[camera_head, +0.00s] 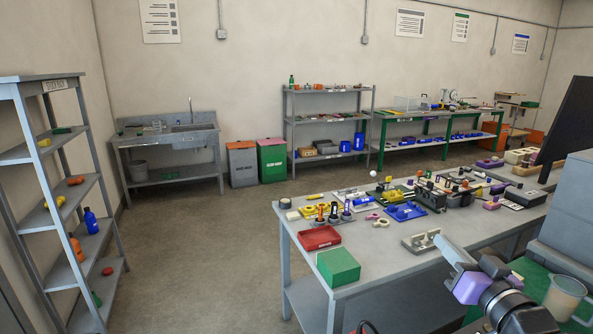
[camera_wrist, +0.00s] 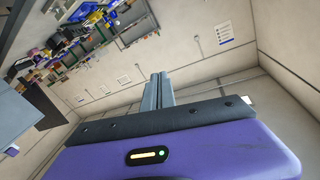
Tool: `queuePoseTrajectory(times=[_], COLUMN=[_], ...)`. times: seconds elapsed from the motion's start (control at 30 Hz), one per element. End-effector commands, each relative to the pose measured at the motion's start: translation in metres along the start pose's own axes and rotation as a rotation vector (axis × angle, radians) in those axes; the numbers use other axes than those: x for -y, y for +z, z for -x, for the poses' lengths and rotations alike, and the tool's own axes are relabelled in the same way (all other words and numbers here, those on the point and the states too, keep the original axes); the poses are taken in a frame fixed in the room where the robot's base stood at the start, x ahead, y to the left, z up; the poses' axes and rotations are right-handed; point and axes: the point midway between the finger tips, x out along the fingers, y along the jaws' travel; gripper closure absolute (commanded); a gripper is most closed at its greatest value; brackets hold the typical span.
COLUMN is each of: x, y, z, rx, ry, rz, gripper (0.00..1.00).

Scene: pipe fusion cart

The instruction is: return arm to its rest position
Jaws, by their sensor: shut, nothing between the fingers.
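My gripper (camera_head: 440,242) shows at the lower right of the head view, held above the front of the grey workbench (camera_head: 375,275). Its purple body and grey fingers point up and to the left. In the wrist view its two grey fingers (camera_wrist: 160,77) stand side by side against each other, with nothing held. The wrist view is tilted and looks across the room to the walls. The gripper seems clear of the bench, though its exact height is hard to tell.
A red tray (camera_head: 319,238), a green block (camera_head: 338,266) and a grey metal fixture (camera_head: 422,242) lie on the bench near the gripper. Several tools crowd its back. A dark monitor (camera_head: 567,115) and a clear cup (camera_head: 564,297) stand at right. Open floor lies left of the bench.

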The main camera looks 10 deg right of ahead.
Motion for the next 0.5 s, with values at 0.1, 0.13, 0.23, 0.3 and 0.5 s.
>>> queuePoseTrajectory(times=[0.1,0.13,0.23,0.3,0.5], x=[0.024,0.028,0.036,0.041,0.051], y=[-0.017,-0.02,-0.021,-0.016,0.02], z=[0.01,0.014,0.031,0.045,0.094], rx=[-0.159,-0.193,-0.284,-0.331,-0.391], ry=[0.007,0.014,0.048,0.078,0.175], rz=[-0.067,-0.082,-0.123,-0.147,-0.181], gripper=[1.0,1.0,1.0,1.0,1.0])
